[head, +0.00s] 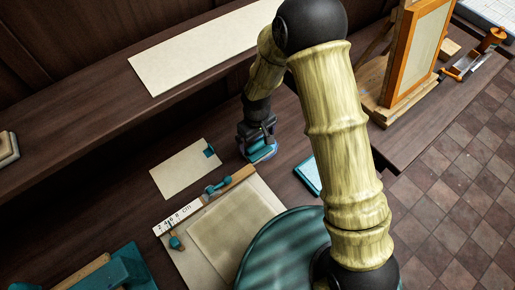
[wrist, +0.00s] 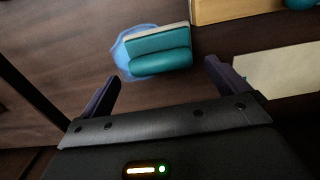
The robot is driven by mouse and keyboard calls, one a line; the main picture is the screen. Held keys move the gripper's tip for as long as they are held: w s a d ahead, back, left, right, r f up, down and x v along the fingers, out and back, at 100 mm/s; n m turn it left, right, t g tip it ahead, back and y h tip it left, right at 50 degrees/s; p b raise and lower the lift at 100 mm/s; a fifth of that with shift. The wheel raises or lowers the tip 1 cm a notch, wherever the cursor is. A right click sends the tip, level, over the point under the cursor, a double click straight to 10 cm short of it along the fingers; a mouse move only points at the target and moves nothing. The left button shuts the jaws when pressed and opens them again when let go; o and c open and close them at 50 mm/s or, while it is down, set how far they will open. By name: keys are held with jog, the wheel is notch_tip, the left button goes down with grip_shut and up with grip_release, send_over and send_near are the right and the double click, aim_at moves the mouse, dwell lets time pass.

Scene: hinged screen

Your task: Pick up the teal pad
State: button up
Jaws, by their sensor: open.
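The teal pad (wrist: 158,42) has a rounded teal grip along its near side and a pale layer along its far edge. It lies on a blue patch on the dark wooden bench. In the head view the pad (head: 262,153) is partly hidden under my gripper (head: 257,141). In the wrist view my gripper (wrist: 162,72) is open, its two dark fingers apart. The pad is ahead of the fingertips, roughly centred between them, and nothing is held. I cannot tell whether the fingers touch it.
A flat teal-edged piece (head: 307,177) lies to the right, partly behind my arm. A cream card (head: 184,168) lies left, with a ruler (head: 178,218) and framed sheet (head: 236,222) nearer. An orange-framed screen (head: 417,50) stands at back right. A raised shelf (head: 100,125) runs behind.

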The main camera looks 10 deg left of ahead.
aim_at(257, 143)
jog(key=shift+s+f+p, duration=0.1)
jog(key=shift+f+p, duration=0.85)
jog(key=shift+f, duration=1.5)
jog(key=c, duration=0.8)
jog(key=shift+c, duration=0.2)
jog(key=shift+r, duration=0.15)
